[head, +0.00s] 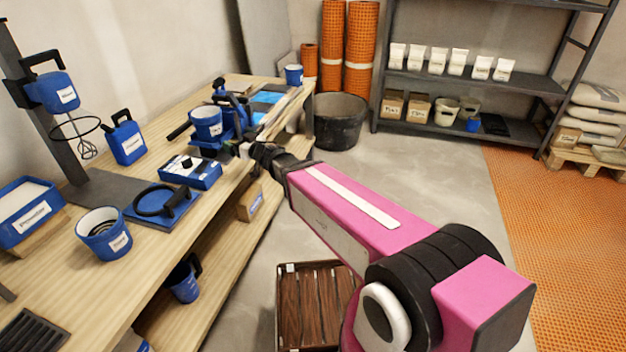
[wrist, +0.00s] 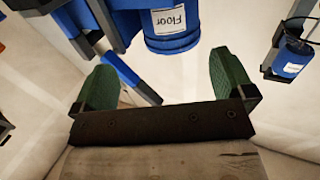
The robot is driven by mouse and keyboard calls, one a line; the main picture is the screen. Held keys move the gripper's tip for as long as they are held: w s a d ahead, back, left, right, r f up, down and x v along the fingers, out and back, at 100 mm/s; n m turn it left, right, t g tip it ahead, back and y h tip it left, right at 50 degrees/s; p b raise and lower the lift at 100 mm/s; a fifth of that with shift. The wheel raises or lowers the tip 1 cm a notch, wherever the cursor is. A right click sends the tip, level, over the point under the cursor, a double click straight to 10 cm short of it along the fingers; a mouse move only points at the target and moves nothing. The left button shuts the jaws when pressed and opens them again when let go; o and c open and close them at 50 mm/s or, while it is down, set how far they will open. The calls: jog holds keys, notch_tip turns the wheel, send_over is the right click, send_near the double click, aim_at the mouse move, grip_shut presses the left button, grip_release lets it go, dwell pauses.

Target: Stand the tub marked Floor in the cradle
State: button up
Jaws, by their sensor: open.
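The tub marked Floor (wrist: 172,28) is blue with a white label and shows upside down at the top of the wrist view, beyond my fingertips. In the head view a blue tub (head: 206,121) at the bench's middle looks like the same one; its label is too small to read. It stands against blue and black framework (head: 236,112); I cannot tell whether this is the cradle, or whether the tub sits in it. My gripper (head: 238,149) is near the bench edge, right of and below that tub. In the wrist view its green fingers (wrist: 161,82) are apart, with nothing between them.
A blue box (head: 190,171), a blue tray with a black ring (head: 160,203) and another blue tub (head: 103,233) stand nearer on the wooden bench (head: 150,262). A black bucket (head: 340,122) and a slatted crate (head: 315,305) stand on the floor.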

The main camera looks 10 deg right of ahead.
jog(key=d+f+m+h, duration=0.2)
jog(key=d+f+h, duration=0.15)
jog(key=d, duration=0.45)
jog(key=w+d+f+m+g+h, duration=0.1)
jog(key=d+f+m+h, duration=0.15)
jog(key=d+h, duration=0.35)
jog(key=d+f+m+h, duration=0.3)
jog(key=d, duration=0.6)
jog(key=s+d+f+g, duration=0.3)
jog(key=s+d+g, duration=0.3)
jog(key=s, duration=0.3)
jog(key=s+d+f+m+g, duration=0.1)
jog(key=s+d+f+g, duration=0.3)
jog(key=s+d+g, duration=0.2)
jog(key=s, duration=0.2)
jog(key=shift+s+f, duration=0.3)
jog(key=shift+s, duration=0.05)
